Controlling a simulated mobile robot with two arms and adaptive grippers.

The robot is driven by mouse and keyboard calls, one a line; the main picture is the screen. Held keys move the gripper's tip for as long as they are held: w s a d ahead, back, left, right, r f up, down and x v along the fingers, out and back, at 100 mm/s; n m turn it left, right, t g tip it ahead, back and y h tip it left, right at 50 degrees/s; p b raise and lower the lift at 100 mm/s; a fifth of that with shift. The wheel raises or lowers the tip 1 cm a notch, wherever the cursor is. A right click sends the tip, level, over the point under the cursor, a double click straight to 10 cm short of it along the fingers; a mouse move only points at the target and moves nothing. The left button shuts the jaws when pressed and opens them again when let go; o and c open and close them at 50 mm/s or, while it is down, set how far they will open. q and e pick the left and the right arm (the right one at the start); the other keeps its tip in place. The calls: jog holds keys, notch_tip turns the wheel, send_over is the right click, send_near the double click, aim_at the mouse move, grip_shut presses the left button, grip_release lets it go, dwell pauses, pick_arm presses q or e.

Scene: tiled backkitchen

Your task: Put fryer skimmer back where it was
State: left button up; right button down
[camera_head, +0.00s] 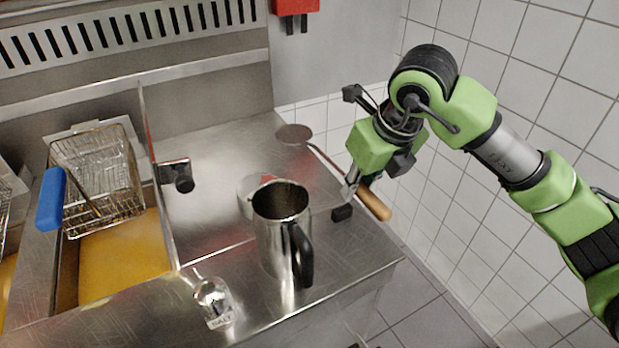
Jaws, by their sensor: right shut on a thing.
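The fryer skimmer has a round flat head (293,134), a thin metal shaft (326,158) and a wooden handle (374,204). Its head is at the left, over the back right part of the steel counter, and its handle points toward the lower right near the counter's right edge. My right gripper (358,178) comes in from the right and is shut on the skimmer near where the shaft meets the handle. Whether the skimmer touches the counter is hard to tell. My left gripper is not in view.
A steel jug (280,225) with a black handle stands on the counter in front of the skimmer. A salt shaker (213,302) is near the front edge. A fryer basket (98,185) with a blue handle sits over yellow oil (122,262) at left. A tiled wall (480,215) is at right.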

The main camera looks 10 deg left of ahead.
jog(key=f, duration=0.2)
jog(key=w+f, duration=0.1)
jog(key=f, duration=0.1)
jog(key=d+f, duration=0.1)
jog(key=f, duration=0.1)
jog(key=shift+w+d+f+p, duration=0.1)
jog(key=shift+w+f+p, duration=0.15)
jog(key=shift+p, duration=0.1)
notch_tip(320, 180, down, 4)
jog(key=shift+f+p, duration=0.2)
jog(key=shift+p, duration=0.25)
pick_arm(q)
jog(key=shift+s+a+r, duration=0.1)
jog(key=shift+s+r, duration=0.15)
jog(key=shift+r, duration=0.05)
pick_arm(e)
jog(key=shift+f, duration=0.1)
jog(key=shift+f, duration=0.15)
jog(key=c, duration=1.9)
grip_release()
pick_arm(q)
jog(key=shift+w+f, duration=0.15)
